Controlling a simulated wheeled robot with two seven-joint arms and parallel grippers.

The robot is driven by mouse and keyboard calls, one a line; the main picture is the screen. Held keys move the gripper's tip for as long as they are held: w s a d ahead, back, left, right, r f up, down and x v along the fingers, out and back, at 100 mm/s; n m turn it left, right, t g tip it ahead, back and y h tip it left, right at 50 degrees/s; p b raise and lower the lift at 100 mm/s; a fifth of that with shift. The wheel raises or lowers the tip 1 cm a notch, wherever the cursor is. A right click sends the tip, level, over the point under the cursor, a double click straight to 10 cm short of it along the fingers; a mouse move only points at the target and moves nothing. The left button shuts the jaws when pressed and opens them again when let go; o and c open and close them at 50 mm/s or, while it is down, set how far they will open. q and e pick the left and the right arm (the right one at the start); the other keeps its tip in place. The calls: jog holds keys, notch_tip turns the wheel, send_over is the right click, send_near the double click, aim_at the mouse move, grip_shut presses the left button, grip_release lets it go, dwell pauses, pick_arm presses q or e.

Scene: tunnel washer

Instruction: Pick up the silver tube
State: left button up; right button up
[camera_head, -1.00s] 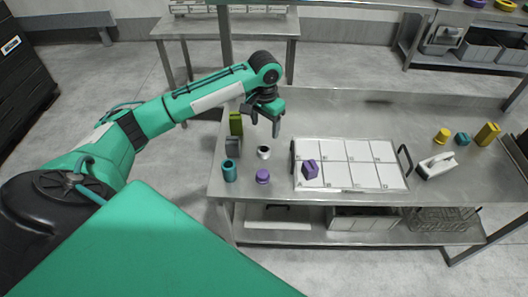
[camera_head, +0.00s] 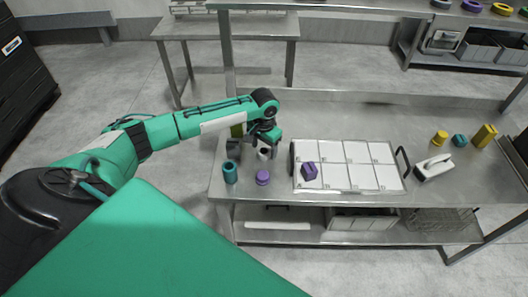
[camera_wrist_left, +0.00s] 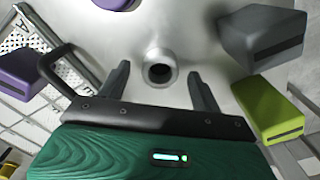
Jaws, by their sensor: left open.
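The silver tube (camera_head: 264,154) stands upright on the left part of the metal table. In the left wrist view the silver tube (camera_wrist_left: 159,55) shows its dark round opening, seen from above. My left gripper (camera_head: 267,146) is just over and around it in the head view. In the left wrist view the two fingers of my left gripper (camera_wrist_left: 160,84) are apart, with the tube showing in the gap between them. I cannot tell whether a finger touches it. My right gripper is in no view.
Close by are a grey block (camera_head: 233,149), a green block (camera_wrist_left: 267,108), a teal cylinder (camera_head: 230,173) and a purple cylinder (camera_head: 263,178). A white gridded tray (camera_head: 372,178) with a purple block (camera_head: 309,172) is to the right. A white-handled tool (camera_head: 435,167) lies farther right.

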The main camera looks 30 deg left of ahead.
pick_arm(q)
jog(key=shift+f, duration=0.9)
jog(key=shift+c, duration=0.5)
jog(key=c, duration=1)
jog(key=shift+r, duration=0.1)
